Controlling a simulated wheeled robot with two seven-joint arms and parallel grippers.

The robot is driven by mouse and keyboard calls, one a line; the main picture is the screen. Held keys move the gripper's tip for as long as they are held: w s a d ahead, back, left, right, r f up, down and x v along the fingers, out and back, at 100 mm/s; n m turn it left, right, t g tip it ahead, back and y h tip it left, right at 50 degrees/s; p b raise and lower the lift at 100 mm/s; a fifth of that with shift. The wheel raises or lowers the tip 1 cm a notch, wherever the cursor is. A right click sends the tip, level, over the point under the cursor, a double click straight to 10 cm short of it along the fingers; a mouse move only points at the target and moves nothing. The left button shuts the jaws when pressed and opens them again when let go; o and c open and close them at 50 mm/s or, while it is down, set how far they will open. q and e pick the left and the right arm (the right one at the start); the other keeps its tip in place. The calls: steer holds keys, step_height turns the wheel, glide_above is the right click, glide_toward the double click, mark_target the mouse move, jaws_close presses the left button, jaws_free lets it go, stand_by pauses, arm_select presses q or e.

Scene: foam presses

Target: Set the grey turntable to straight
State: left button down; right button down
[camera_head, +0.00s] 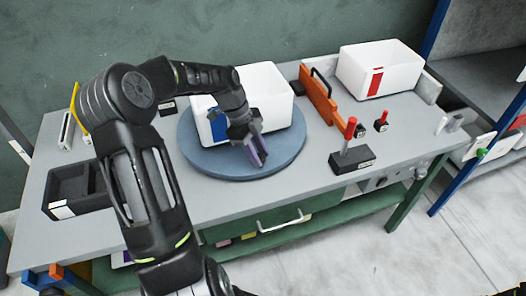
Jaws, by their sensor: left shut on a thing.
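The round grey-blue turntable (205,165) lies on the grey workbench, left of its middle. A white bin (268,85) with a blue label stands on it, its long side slanting a little in the picture. My left gripper (258,155) reaches down over the front part of the turntable, in front of the bin. Its fingers are shut on a small part at the turntable, which they mostly hide. My right gripper is not in view.
An orange upright piece (319,95) stands right of the turntable. A red-handled lever on a black base (352,158) stands at the front. Another white bin (380,70) with a red label is at the back right. A black tray (72,190) sits at the left.

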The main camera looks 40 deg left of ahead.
arm_select(q)
steer(key=shift+a, duration=0.15)
steer(key=c, duration=1.1)
jaws_free()
steer(key=b+v, duration=0.1)
steer(key=v, duration=0.7)
steer(key=shift+s, duration=0.1)
